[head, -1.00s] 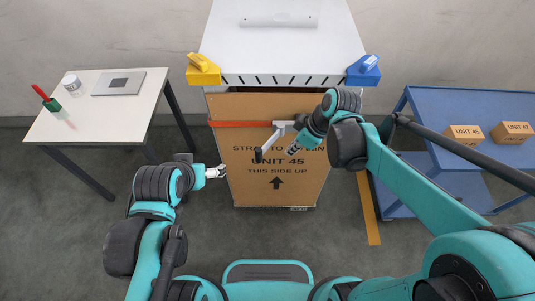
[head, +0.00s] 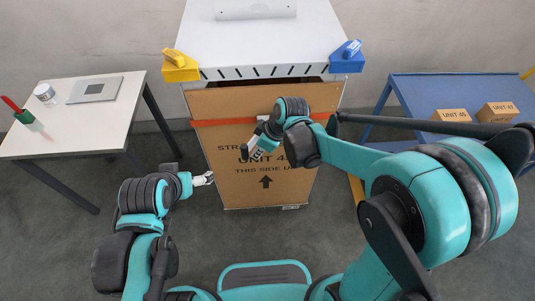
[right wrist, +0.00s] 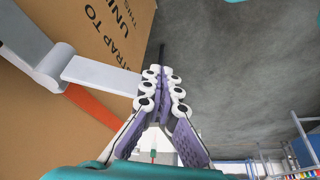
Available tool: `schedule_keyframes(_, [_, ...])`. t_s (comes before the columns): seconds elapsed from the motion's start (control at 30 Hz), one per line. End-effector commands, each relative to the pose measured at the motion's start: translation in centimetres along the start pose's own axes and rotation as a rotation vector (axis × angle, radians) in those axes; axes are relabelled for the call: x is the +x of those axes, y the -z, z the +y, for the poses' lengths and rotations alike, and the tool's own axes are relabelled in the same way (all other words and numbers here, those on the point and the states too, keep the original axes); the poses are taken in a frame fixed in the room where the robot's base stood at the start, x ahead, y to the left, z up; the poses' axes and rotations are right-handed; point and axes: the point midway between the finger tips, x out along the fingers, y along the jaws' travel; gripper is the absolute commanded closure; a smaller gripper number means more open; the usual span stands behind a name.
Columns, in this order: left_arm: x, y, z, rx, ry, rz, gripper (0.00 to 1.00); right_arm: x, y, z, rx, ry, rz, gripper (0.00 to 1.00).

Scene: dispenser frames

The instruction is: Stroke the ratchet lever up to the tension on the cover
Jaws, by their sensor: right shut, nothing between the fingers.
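The ratchet lever's pale arm (right wrist: 100,75) reaches from a grey cylinder (right wrist: 50,66) toward my right fingers. In the right wrist view, the right fingers (right wrist: 162,80) are closed together, overlapping the lever's end; contact is unclear. My left gripper (head: 204,179) is beside the carton's left edge, its jaws too small to judge.
A white table (head: 75,125) stands left, and a blue cart (head: 415,98) with cartons (head: 497,113) right.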

Motion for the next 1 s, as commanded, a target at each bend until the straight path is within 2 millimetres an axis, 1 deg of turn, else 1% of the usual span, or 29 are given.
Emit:
schedule_keyframes(0.03, [0.1, -0.1, 0.0, 0.000, 0.000, 0.000, 0.12, 0.2, 0.4, 0.0, -0.001, 0.000, 0.000, 1.00])
schedule_keyframes(0.17, [0.2, -0.1, 0.0, 0.000, 0.000, 0.000, 0.12, 0.3, 0.9, 0.0, 0.000, 0.000, 0.000, 1.00])
schedule_keyframes(0.57, [0.2, -0.1, 0.0, 0.000, 0.000, 0.000, 0.12, 0.3, 1.0, 0.0, 0.004, -0.002, 0.000, 1.00])
schedule_keyframes(1.0, [0.1, -0.1, 0.0, 0.000, 0.000, 0.000, 0.12, 0.7, 2.0, -0.1, 0.079, -0.032, 0.000, 1.00])
